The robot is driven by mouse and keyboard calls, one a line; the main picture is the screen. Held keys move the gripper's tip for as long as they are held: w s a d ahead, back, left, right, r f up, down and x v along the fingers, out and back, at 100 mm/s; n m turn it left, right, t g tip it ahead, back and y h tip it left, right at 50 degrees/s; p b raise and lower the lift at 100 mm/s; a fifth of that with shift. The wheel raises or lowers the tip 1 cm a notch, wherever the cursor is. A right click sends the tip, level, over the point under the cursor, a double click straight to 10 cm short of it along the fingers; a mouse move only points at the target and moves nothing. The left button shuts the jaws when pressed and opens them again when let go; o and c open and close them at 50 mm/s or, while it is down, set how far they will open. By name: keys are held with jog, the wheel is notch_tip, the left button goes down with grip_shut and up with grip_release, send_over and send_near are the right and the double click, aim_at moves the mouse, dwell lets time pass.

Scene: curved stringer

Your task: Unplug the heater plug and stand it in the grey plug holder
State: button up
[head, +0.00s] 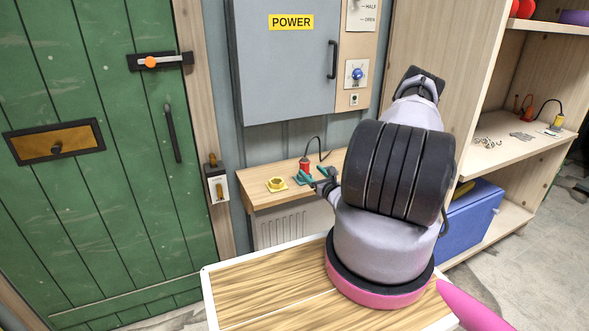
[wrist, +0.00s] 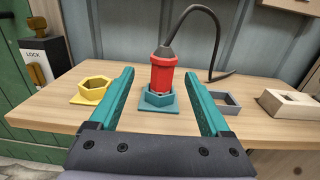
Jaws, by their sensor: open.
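The red plug (wrist: 162,72) stands upright in a teal hexagonal socket (wrist: 158,101) on a wooden shelf. A dark cord arches from its top to the right and down to the shelf. The plug also shows in the head view (head: 304,164). My gripper (wrist: 160,74) is open, with its teal fingers left and right of the plug; I cannot tell whether they touch it. A grey square holder (wrist: 226,102), empty, sits to the right of the socket, partly behind the right finger. In the head view my arm hides it.
A yellow hexagonal holder (wrist: 95,91) sits left of the socket, empty. A pale wooden block (wrist: 292,105) with a square opening lies at the right. A LOCK switch box (wrist: 45,64) is on the left wall. A ribbed heater (head: 292,224) is below the shelf.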

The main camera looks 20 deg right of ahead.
aim_at(306, 167)
jog(key=shift+w+f, duration=0.15)
jog(key=shift+f, duration=0.2)
jog(key=w, duration=0.4)
jog(key=shift+w+a, duration=0.1)
jog(key=shift+w, duration=0.3)
jog(key=w, duration=0.5)
jog(key=shift+w+f, duration=0.1)
jog(key=shift+w, duration=0.2)
grip_shut()
